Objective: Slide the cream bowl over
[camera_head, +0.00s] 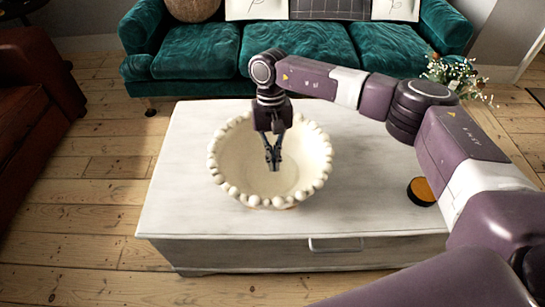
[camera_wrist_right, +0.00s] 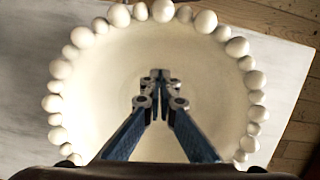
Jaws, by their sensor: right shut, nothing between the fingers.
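The cream bowl (camera_head: 234,160) stands upright on a white table (camera_head: 180,200), with a rim of round beads. It fills most of the right wrist view (camera_wrist_right: 95,90). My right gripper (camera_head: 272,167) points down over the bowl's hollow, inside its rim as seen from the head. Its fingers are shut with nothing between them, and they also show in the right wrist view (camera_wrist_right: 158,78). I cannot tell whether the fingertips touch the bowl's inner surface. My left gripper is not in view.
A round dark object with an orange top (camera_head: 422,190) lies at the table's right. White flowers (camera_head: 455,75) stand at the back right. A green sofa (camera_head: 200,50) is behind the table, and a brown leather seat (camera_head: 30,100) is at left. The table's left part is clear.

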